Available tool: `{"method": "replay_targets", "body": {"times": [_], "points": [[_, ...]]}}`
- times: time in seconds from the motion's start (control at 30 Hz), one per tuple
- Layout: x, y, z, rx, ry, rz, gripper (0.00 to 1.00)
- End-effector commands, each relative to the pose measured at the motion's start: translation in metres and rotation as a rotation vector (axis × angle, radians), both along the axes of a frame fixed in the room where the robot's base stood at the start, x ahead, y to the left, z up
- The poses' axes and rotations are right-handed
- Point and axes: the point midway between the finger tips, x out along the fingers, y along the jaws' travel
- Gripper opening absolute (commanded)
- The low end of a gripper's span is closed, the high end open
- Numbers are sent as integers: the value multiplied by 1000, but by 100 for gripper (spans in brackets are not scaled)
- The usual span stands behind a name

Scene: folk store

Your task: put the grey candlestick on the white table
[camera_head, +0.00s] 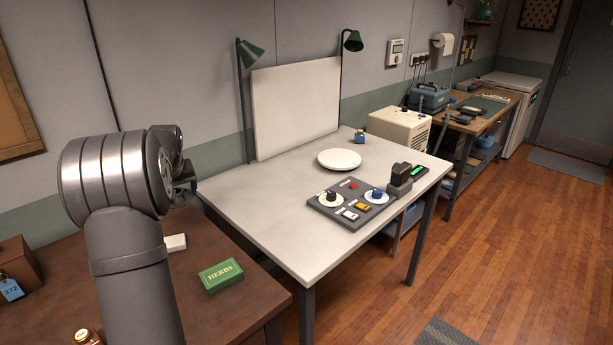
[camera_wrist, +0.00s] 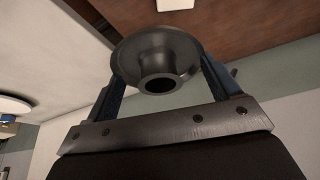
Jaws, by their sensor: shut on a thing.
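The grey candlestick (camera_wrist: 158,60) is dark, with a wide round dish and a short hollow socket facing the wrist camera. My gripper (camera_wrist: 160,74) is shut on it, one finger at each side. In the head view my gripper (camera_head: 185,180) is mostly hidden behind my wrist, and I cannot make out the candlestick there. The white table (camera_head: 262,222) stands right of my arm. In the wrist view its pale top (camera_wrist: 50,40) lies at the left, and the candlestick appears above the brown table, near the gap between the two.
On the white table are a white plate (camera_head: 339,159), a control panel (camera_head: 350,214), a small blue item (camera_head: 359,137) and an upright white board (camera_head: 296,105). Green lamps (camera_head: 250,50) rise behind. A green herbs box (camera_head: 221,276) lies on the brown table (camera_head: 225,312). The table's left front is clear.

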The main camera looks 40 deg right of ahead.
Motion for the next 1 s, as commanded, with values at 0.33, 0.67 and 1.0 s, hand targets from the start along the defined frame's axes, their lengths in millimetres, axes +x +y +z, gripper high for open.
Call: {"method": "replay_targets", "body": {"times": [0.33, 0.67, 1.0], "points": [[-109, -161, 1, -1, -3, -242, 56], [-237, -272, 1, -2, -4, -450, 56], [-311, -315, 0, -2, -4, -557, 56]]}}
